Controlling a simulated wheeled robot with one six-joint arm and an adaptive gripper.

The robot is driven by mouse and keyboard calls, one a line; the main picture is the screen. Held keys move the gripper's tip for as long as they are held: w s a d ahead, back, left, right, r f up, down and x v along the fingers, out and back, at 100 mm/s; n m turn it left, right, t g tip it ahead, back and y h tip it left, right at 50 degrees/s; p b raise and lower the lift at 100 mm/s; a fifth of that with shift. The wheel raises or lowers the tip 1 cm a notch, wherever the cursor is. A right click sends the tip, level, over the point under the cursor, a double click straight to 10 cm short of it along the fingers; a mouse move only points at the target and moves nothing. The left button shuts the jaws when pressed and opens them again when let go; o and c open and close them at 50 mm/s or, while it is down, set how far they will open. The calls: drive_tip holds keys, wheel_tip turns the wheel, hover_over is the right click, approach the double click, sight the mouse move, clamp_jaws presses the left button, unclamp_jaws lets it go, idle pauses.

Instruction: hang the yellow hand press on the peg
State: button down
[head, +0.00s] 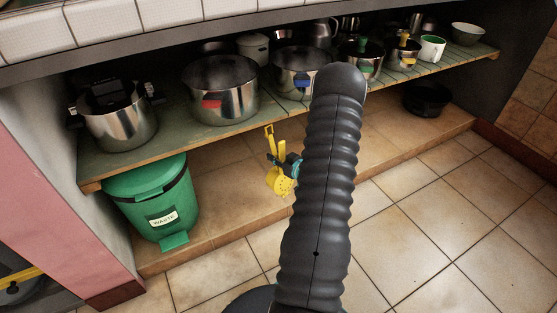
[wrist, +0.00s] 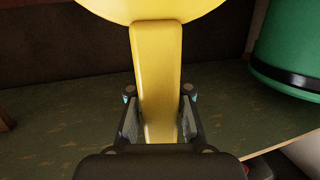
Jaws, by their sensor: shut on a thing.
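The yellow hand press (head: 279,182) hangs in the air below the shelf in the head view, its two handles pointing up and its round perforated part down. My gripper (head: 288,164) is shut on it at about its middle, partly hidden by my dark arm. In the wrist view a yellow bar of the press (wrist: 157,75) runs between the fingers of my gripper (wrist: 159,120), with a wider yellow part at the top edge. No peg can be made out in either view.
The wooden shelf (head: 165,143) above holds several steel pots, including a red-tabbed pot (head: 220,90), and a white-and-green mug (head: 432,48). A green waste bin (head: 152,198) stands left of the press. A black pan (head: 427,98) lies under the shelf at right. The tiled floor (head: 440,220) is clear.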

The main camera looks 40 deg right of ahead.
drive_tip(key=shift+w+d, duration=0.25)
drive_tip(key=shift+w, duration=0.65)
drive_tip(key=shift+w+d+b, duration=0.1)
drive_tip(key=shift+w+b, duration=0.35)
drive_tip(key=shift+b, duration=0.05)
drive_tip(key=shift+w+d+f+b, duration=0.15)
drive_tip(key=shift+w+b, duration=0.05)
drive_tip(key=shift+w, duration=0.4)
drive_tip(key=shift+w+d+f+b, duration=0.15)
drive_tip(key=shift+w+b, duration=0.05)
drive_tip(key=shift+w, duration=0.4)
drive_tip(key=shift+w+f, duration=0.1)
drive_tip(key=shift+w, duration=0.1)
drive_tip(key=shift+w+d+f+b, duration=0.2)
drive_tip(key=shift+w+f+b, duration=0.1)
drive_tip(key=shift+w+b, duration=0.3)
idle(0.5)
